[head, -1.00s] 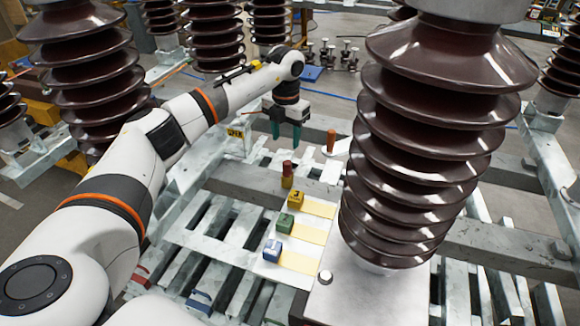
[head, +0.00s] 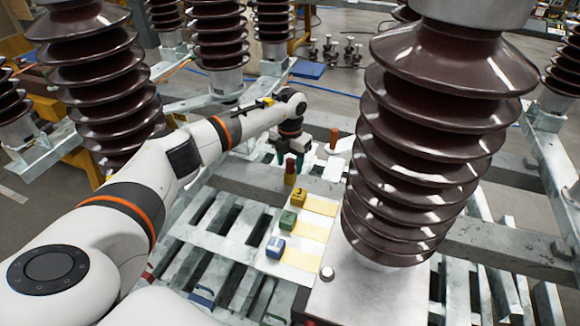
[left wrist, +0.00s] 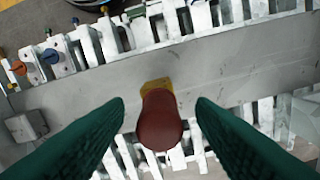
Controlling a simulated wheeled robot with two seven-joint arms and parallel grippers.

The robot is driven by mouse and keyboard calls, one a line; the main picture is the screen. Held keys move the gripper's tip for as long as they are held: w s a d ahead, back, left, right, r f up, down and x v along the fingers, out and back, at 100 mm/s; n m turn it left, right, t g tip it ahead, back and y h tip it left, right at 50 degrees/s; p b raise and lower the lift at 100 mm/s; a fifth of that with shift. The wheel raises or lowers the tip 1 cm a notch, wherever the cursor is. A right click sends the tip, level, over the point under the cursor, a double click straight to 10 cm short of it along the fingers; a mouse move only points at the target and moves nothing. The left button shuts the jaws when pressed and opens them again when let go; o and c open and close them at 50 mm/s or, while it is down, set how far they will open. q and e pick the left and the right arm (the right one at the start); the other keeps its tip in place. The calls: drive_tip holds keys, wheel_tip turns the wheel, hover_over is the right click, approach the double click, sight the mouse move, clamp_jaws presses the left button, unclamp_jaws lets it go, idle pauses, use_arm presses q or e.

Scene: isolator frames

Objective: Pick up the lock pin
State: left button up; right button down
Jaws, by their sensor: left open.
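The lock pin (head: 290,172) has a dark red handle and a yellow base. It stands upright on the grey beam in the middle of the head view. In the left wrist view the red handle (left wrist: 160,122) is seen from above, with part of the yellow base behind it. My left gripper (head: 291,160) is open right above the pin, with its green fingers one on each side of the red top. In the left wrist view a gap shows between the handle and each finger. My right gripper is not in view.
A large brown ribbed insulator (head: 425,120) stands close on the right. A second orange handle (head: 333,138) stands beyond the pin.

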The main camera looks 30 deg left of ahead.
use_arm(q)
drive_tip(key=shift+c, duration=0.5)
clamp_jaws()
drive_tip(key=shift+r, duration=0.1)
wheel_tip(320, 180, up, 10)
drive_tip(key=shift+f+b, duration=0.1)
drive_tip(key=shift+b, duration=0.2)
wheel_tip(320, 180, up, 6)
drive_tip(key=p, duration=0.5)
